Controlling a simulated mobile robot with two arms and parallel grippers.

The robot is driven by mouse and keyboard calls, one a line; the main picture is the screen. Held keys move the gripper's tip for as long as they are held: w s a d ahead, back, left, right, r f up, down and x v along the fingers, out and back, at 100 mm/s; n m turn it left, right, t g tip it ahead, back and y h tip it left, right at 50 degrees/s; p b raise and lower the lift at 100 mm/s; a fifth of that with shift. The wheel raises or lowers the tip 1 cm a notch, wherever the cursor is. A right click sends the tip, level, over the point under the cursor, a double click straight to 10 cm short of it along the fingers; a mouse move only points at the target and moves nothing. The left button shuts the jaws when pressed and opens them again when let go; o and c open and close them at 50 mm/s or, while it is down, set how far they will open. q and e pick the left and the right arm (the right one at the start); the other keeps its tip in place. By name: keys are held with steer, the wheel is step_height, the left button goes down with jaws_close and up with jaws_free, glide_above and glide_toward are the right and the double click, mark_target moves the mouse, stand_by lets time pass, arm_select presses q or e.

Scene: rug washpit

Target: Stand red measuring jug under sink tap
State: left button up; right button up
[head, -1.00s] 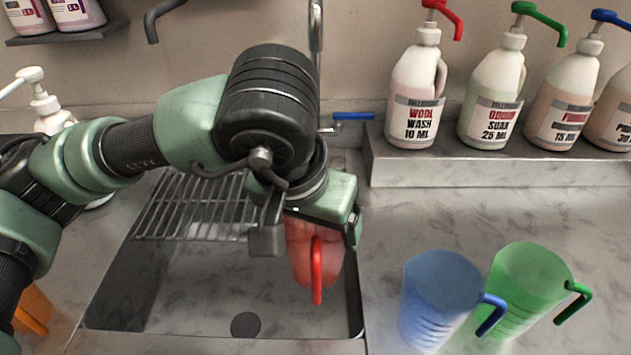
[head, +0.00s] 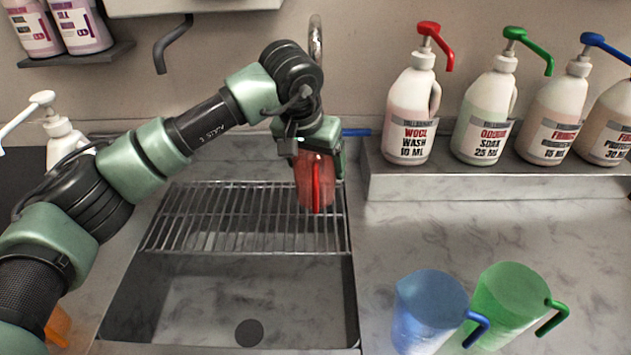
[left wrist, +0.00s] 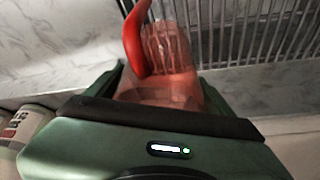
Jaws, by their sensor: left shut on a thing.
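The red measuring jug (head: 314,182) is held by my left gripper (head: 310,150) above the right back part of the wire rack across the sink. Its red handle faces the front. I cannot tell whether its base touches the rack (head: 200,215). In the left wrist view the jug (left wrist: 172,62) sits between the fingers, with the rack bars beyond it. The sink tap (head: 316,40) rises behind my gripper; its spout is mostly hidden by my arm. Its blue lever (head: 356,132) shows at the right. My right gripper is not in view.
A blue jug (head: 430,310) and a green jug (head: 508,300) stand on the counter right of the sink. Several pump bottles (head: 410,115) line the raised ledge at the back right. A white pump bottle (head: 62,130) stands at the left. The sink's front part is open.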

mark_target(305, 158)
arm_select(q)
steer(key=f, duration=0.3)
steer(key=shift+s+p, duration=0.2)
steer(key=shift+p, duration=0.1)
step_height(305, 158, down, 3)
steer(key=shift+f+p, duration=0.1)
steer(key=shift+p, duration=0.6)
steer(key=shift+w+f, duration=0.15)
steer(key=shift+f, duration=0.3)
steer(key=o, duration=1.3)
steer(key=shift+o, duration=0.2)
steer(key=shift+r, duration=0.15)
steer(key=b+v, duration=0.2)
steer(key=v, duration=1)
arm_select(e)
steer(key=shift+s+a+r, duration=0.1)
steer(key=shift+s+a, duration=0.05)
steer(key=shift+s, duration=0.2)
